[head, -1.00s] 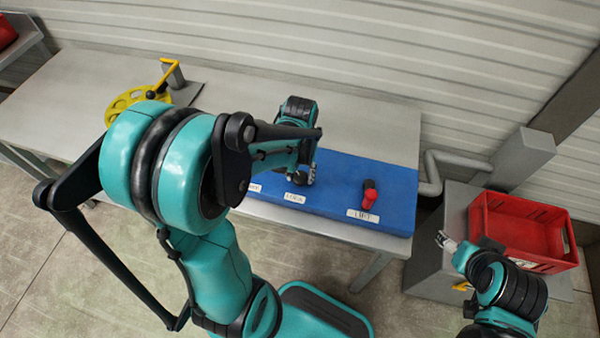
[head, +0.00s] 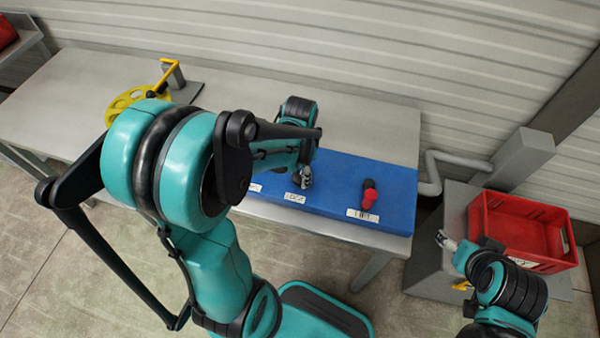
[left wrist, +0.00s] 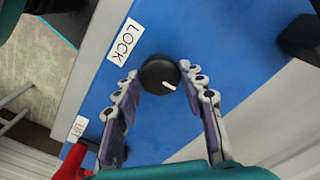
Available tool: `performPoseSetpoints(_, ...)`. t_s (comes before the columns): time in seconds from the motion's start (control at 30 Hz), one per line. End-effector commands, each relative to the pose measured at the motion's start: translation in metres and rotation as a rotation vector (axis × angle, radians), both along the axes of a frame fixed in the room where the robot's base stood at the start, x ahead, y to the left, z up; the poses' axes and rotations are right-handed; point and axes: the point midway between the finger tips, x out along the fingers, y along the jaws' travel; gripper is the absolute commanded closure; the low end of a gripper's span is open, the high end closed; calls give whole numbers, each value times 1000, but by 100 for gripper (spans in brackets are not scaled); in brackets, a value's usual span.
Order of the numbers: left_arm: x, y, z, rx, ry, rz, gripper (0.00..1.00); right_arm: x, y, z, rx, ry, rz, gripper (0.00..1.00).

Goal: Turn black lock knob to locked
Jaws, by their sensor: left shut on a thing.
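The black lock knob (left wrist: 159,74) is round with a white pointer line and sits on the blue panel (left wrist: 180,125) beside the "LOCK" label (left wrist: 125,42). In the left wrist view, the pointer line aims down and to the right, away from the label. My left gripper (left wrist: 160,80) is shut on the knob, one finger on each side. In the head view, my left gripper (head: 304,178) is at the panel just above the "LOCK" label (head: 296,198), and its fingers hide most of the knob. My right gripper (head: 445,240) is far right, away from the panel; its finger opening is too small to tell.
A red and black knob or lever (head: 369,196) stands at the panel's right by the "LIFT" label (head: 362,215). A yellow wheel with a crank (head: 128,100) is at the table's left. A red crate (head: 520,230) stands at right. The table behind the panel is clear.

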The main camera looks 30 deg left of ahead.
Motion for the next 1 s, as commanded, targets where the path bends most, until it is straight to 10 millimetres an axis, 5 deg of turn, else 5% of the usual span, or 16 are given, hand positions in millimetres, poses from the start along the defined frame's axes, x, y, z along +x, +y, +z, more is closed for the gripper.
performPoseSetpoints(0.67, -1, 0, -1, 0, 1, -68, 89, 0, 0, 0, 0, 0, 0, 31)
performPoseSetpoints(0.7, -1, 0, -1, 0, 1, -68, 57, 0, 0, 0, 0, 0, 0, 31)
performPoseSetpoints(0.77, -1, 0, -1, 0, 1, -67, 41, 0, 0, 0, 0, 0, 0, 31)
performPoseSetpoints(1.0, 0, 0, 0, -1, 0, -66, 39, 0, 0, 0, 0, 0, 0, 31)
